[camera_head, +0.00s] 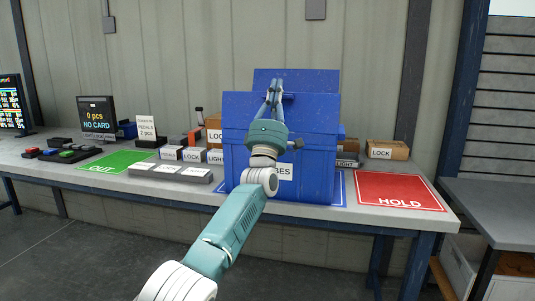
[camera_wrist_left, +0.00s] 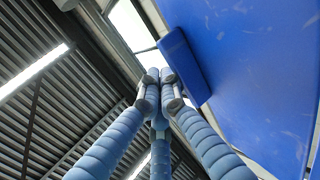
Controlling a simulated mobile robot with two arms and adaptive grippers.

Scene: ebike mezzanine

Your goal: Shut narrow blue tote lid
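The blue tote (camera_head: 315,150) stands upright on the bench. Its front label ends in "BES"; the rest is hidden behind my left arm. A blue panel that looks like its lid (camera_head: 312,80) stands raised at the back, so the tote looks open. My left gripper (camera_head: 275,85) is in front of the tote, fingers pointing up around rim height, overlapping the lid in the head view. In the left wrist view the fingertips (camera_wrist_left: 160,75) are together, with nothing visible between them. A blue ledge (camera_wrist_left: 183,66) and a large blue wall (camera_wrist_left: 250,60) are close on the right.
A green OUT mat (camera_head: 115,161) lies left and a red HOLD mat (camera_head: 398,191) right. Cardboard LOCK boxes (camera_head: 388,149) and grey labelled blocks (camera_head: 170,171) flank the tote. A display (camera_head: 97,117) stands at the back left. The front-left bench edge is clear.

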